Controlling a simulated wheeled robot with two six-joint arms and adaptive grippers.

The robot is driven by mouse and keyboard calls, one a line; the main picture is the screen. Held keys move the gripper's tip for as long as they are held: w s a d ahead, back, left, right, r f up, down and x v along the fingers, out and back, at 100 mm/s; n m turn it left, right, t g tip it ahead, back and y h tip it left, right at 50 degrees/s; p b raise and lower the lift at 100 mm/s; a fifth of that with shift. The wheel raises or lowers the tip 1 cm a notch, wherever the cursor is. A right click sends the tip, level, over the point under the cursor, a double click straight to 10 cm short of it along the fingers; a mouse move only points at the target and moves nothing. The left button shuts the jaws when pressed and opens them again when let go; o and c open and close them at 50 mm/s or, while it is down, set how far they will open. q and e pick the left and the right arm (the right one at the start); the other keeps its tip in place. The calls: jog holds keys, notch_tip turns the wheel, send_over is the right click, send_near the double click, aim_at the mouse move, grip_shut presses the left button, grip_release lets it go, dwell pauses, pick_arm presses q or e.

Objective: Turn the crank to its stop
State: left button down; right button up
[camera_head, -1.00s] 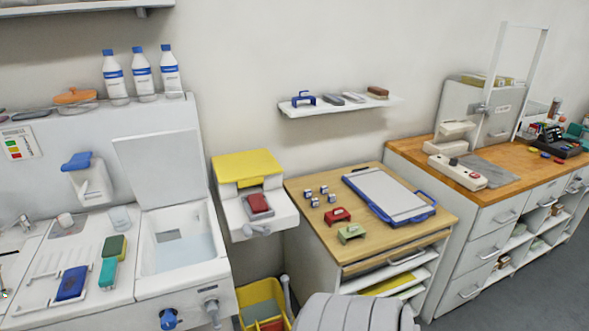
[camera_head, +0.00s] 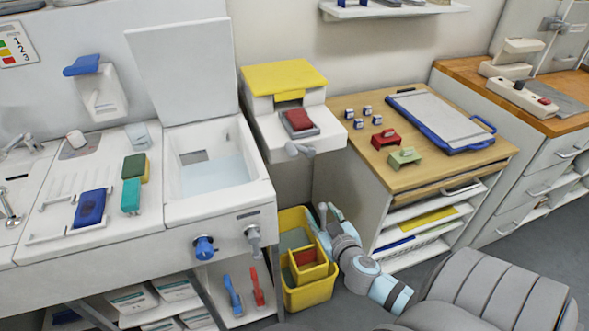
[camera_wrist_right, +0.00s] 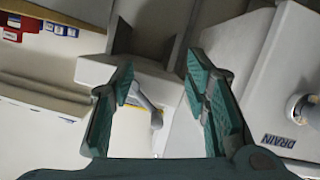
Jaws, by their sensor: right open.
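The crank (camera_head: 300,149) is a grey handle on the front of a white wall unit (camera_head: 262,135) with a yellow top. My right gripper (camera_head: 329,210) is open and empty, below and a little right of the crank in the head view, apart from it. In the right wrist view, the crank (camera_wrist_right: 151,108) shows between the open fingers of my right gripper (camera_wrist_right: 163,88), beyond their tips. Part of the crank is hidden by the left finger there. My left gripper is in neither view.
A wooden-topped cabinet (camera_head: 375,158) is at the right. The DRAIN label (camera_wrist_right: 279,141) shows in the wrist view.

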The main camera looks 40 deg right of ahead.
aim_at(294, 155)
notch_tip(294, 155, up, 12)
jog(key=w+a+f+t, duration=0.1)
jog(key=w+a+t, duration=0.1)
jog(key=t, duration=0.2)
jog(key=shift+m, duration=0.4)
jog(key=x, duration=1.2)
jog(key=shift+w+r+p, duration=0.15)
jog(key=shift+w+p, duration=0.15)
jog(key=shift+w+d, duration=0.1)
jog(key=shift+w, duration=0.4)
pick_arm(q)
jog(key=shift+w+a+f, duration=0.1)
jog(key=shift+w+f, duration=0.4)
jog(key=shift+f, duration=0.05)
pick_arm(e)
jog(key=shift+c, duration=0.6)
grip_shut()
